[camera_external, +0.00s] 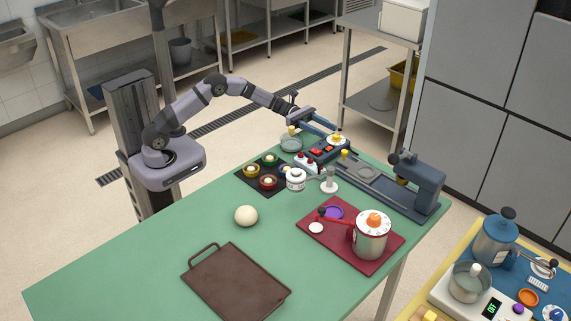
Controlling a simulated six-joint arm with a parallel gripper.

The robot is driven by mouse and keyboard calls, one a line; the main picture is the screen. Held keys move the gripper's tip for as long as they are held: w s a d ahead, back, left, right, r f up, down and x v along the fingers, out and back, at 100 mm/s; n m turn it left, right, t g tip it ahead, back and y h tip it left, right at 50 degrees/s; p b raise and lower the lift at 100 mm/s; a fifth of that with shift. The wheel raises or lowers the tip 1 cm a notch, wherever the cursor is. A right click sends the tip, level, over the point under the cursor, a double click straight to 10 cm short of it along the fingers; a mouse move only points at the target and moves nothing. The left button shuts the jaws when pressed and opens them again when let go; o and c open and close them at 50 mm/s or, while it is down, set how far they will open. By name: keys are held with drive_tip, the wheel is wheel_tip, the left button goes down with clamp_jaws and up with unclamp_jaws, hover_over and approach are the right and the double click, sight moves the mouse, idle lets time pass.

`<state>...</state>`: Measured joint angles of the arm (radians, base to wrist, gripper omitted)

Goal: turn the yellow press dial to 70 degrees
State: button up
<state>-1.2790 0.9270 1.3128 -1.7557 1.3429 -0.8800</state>
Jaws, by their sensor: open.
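The yellow press dial (337,139) sits on a pale round face at the left end of the blue press (415,208). My gripper (328,130) reaches in from the upper left, with its fingertips close to the dial's back left side. Its jaws are open and hold nothing that I can see. At this size I cannot tell whether a finger touches the dial, and the dial's angle is too small to read.
Red buttons (316,150) lie just in front of the dial. The green table's (130,260) front left is clear.

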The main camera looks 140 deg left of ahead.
sight(337, 135)
drive_tip(key=shift+w, duration=3.15)
drive_tip(key=c, duration=1)
